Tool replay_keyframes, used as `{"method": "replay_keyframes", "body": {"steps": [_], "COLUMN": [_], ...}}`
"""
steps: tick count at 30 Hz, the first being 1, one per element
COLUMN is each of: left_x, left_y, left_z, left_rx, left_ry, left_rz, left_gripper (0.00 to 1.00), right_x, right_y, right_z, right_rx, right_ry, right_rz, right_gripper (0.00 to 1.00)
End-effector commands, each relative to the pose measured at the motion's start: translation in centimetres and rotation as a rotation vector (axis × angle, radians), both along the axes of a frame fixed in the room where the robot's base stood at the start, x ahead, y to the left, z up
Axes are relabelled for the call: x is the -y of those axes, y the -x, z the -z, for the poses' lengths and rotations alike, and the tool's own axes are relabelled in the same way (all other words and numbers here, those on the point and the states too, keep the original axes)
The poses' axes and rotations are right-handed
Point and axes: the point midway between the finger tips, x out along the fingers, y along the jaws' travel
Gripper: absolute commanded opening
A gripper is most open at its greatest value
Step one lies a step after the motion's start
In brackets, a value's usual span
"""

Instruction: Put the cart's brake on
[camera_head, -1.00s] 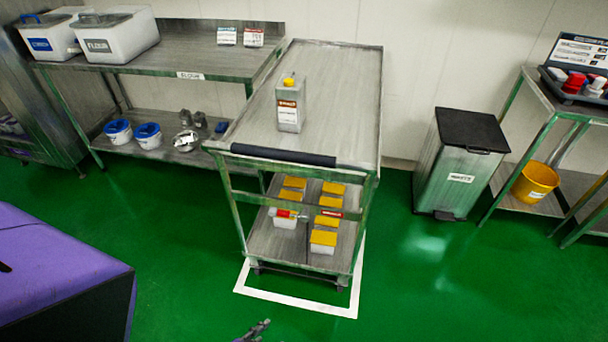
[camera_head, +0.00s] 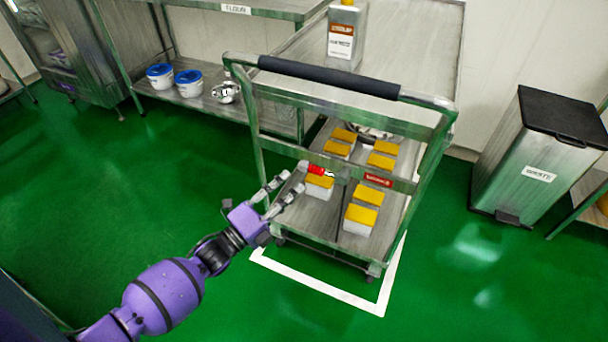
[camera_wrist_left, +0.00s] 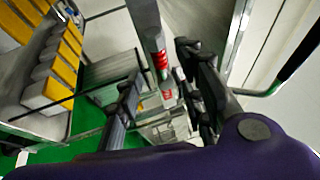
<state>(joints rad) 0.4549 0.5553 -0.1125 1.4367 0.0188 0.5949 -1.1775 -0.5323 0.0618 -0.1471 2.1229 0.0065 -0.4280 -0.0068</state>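The cart (camera_head: 415,50) stands on the green floor with its dark-gripped push handle (camera_head: 328,77) facing me. A small red part (camera_head: 317,169), which looks like the brake lever, sits on the cart's near side below the handle. A red label (camera_head: 373,179) is on the bar to its right. My left gripper (camera_head: 293,182) is open and empty, its fingertips just left of and near the red part; contact cannot be told. In the left wrist view, a grey bar with red parts (camera_wrist_left: 161,61) shows between the spread fingers (camera_wrist_left: 160,68). My right gripper is not in view.
Yellow-topped tubs (camera_head: 361,215) stand on the cart's lower shelf, and a metal can (camera_head: 345,45) on top. A white floor outline (camera_head: 330,292) runs around the wheels. A waste bin (camera_head: 525,165) stands to the right; a flour table (camera_head: 262,12) is behind left.

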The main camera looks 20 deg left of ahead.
Motion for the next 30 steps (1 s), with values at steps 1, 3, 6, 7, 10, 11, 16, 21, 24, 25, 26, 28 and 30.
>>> {"method": "replay_keyframes", "body": {"steps": [1,3,6,7,10,11,16,21,24,25,26,28,30], "left_x": [0.1,0.4,1.0,1.3,2.0,2.1,3.0,3.2,3.2,3.2,3.2,3.2,3.2], "left_y": [-0.2,-0.8,-2.2,-2.7,-4.1,-4.5,-6.3,-6.8,-6.9,-6.9,-6.8,-6.8,-6.8], "left_z": [-0.1,-0.2,-0.4,-0.6,-0.8,-0.9,-1.2,-1.2,-1.2,-1.2,-1.2,-1.3,-1.3], "left_rx": [0.005,0.008,0.008,0.007,0.006,0.004,0.003,0.001,0.001,0.001,0.001,0.001,0.001], "left_ry": [-0.009,-0.014,-0.014,-0.013,-0.01,-0.011,-0.012,-0.011,-0.011,-0.011,-0.011,-0.011,-0.011], "left_rz": [-0.002,-0.003,-0.003,-0.003,-0.002,-0.002,-0.002,-0.003,-0.003,-0.003,-0.003,-0.003,-0.003], "left_gripper": [0.35,0.35,0.35,0.35,0.35,0.35,0.35,0.35,0.35,0.35,0.35,0.31,0.22], "right_x": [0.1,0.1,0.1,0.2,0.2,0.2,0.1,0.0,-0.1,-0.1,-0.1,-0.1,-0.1], "right_y": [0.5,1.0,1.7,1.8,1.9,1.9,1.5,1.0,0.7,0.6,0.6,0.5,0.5], "right_z": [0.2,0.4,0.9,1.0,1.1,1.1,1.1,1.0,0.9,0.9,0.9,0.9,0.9], "right_rx": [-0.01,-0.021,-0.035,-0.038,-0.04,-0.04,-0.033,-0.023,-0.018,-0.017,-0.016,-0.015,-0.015], "right_ry": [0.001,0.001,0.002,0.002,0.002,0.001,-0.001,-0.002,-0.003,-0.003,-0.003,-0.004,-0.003], "right_rz": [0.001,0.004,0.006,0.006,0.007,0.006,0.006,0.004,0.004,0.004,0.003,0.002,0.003], "right_gripper": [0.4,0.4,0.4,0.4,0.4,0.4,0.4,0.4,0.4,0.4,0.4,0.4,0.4]}}
